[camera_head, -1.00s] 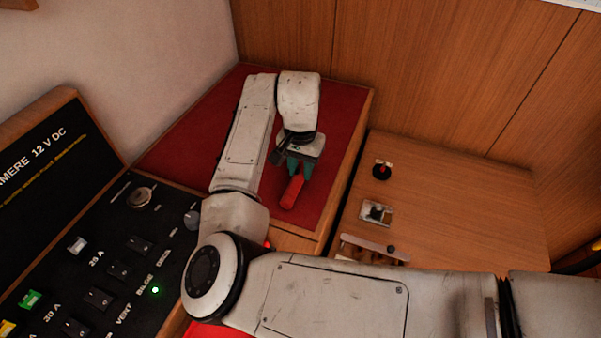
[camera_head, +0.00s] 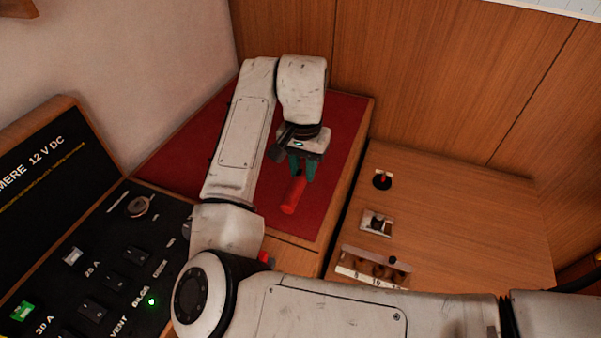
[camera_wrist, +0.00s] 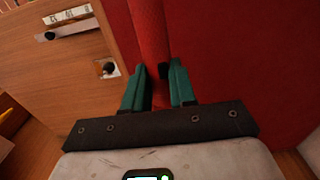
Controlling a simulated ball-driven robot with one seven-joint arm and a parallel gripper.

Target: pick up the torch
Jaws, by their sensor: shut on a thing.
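The torch (camera_head: 293,193) is a red cylinder over the red mat in the head view. My gripper (camera_head: 301,177) has green fingers and is shut on the torch near its far end; the near end sticks out toward the camera. In the wrist view the red torch (camera_wrist: 149,35) runs up from between the two green fingertips (camera_wrist: 160,72). Whether the torch touches the mat or is held above it is hard to tell.
The red mat (camera_head: 335,135) lies on a wooden surface against a panelled wall. A lower wooden panel (camera_head: 460,220) with small fittings lies to the right. A black switch panel (camera_head: 90,270) with a green light stands at the left.

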